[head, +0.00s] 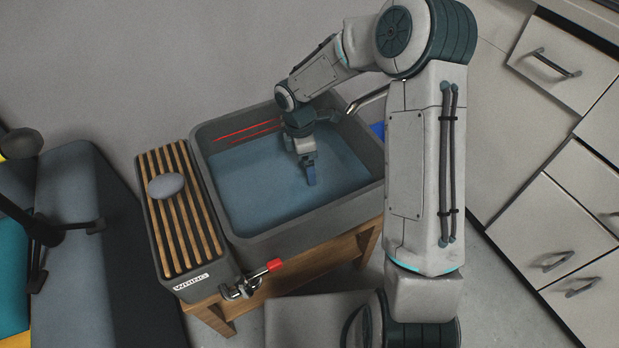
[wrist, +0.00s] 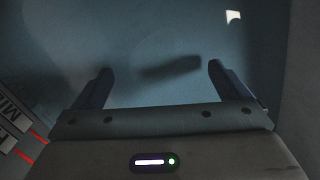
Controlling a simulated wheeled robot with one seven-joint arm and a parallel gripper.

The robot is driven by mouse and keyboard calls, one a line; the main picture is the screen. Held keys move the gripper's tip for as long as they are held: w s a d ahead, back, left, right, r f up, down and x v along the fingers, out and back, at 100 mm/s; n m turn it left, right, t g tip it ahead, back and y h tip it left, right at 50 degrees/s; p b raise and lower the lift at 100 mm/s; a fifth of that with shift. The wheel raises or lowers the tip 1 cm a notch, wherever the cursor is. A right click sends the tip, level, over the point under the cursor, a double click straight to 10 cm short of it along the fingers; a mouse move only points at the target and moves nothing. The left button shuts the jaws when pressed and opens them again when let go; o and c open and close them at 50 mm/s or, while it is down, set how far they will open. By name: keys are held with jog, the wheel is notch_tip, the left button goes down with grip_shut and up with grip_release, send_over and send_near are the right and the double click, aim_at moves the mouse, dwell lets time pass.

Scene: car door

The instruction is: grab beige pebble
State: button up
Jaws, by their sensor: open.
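My gripper (head: 310,176) is open and points down into the grey basin (head: 217,213), over its blue-grey inside. In the wrist view my gripper (wrist: 160,69) has its two fingers wide apart. A dark, blurred, elongated patch shows between and beyond the fingertips; I cannot tell whether it is a stone or a shadow. I see no clearly beige pebble. A smooth grey-blue pebble (head: 166,186) lies on the slatted wooden top, left of the basin and well away from my gripper.
The slatted top (head: 190,240) adjoins the basin's left side. A tap with a red handle (head: 274,265) sticks out at the front. A wooden stand (head: 300,262) carries the basin. Drawers (head: 565,65) are at right. The basin walls surround my gripper.

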jog(key=shift+d+f+b, duration=0.15)
jog(key=shift+f+b, duration=0.8)
jog(key=shift+f, duration=1.3)
